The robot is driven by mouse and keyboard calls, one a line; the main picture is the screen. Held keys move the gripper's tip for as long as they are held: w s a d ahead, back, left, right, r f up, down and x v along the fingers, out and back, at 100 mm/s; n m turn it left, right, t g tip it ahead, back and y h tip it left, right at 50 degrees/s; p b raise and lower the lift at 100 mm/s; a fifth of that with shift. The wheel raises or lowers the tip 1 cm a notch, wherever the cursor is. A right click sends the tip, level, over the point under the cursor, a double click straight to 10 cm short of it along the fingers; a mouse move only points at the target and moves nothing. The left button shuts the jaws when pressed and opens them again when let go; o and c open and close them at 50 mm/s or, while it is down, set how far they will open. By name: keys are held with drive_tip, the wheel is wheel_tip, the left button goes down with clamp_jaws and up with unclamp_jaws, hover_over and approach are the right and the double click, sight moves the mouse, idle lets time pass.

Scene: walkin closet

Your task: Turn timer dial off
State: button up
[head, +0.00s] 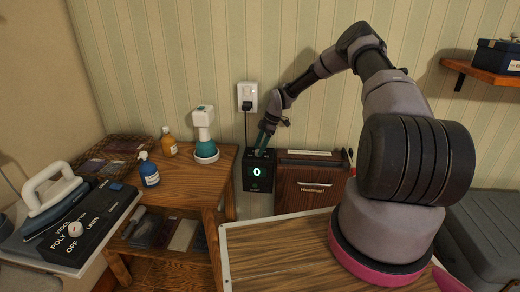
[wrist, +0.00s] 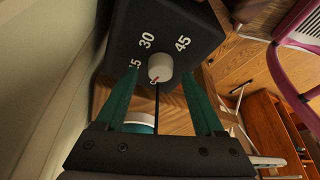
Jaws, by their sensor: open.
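The timer is a black box (head: 257,178) against the wall, with a lit "0" on its front. Its top shows in the wrist view (wrist: 185,22), with white numbers including 30 and 45. The white timer dial (wrist: 160,66) carries a small red mark on its near side. My gripper (wrist: 160,74) is open, with one teal finger on each side of the dial. I cannot tell whether either finger touches it. In the head view my gripper (head: 263,140) reaches down onto the timer's top and hides the dial.
A wall outlet (head: 247,97) with a plug and cord is above the timer. A wooden cabinet (head: 310,185) stands right beside it. A wooden table (head: 190,180) at left holds bottles. A separate black box with a knob (head: 75,229) and an iron (head: 48,188) are far left.

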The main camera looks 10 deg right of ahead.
wheel_tip(320, 180, up, 9)
idle(0.3)
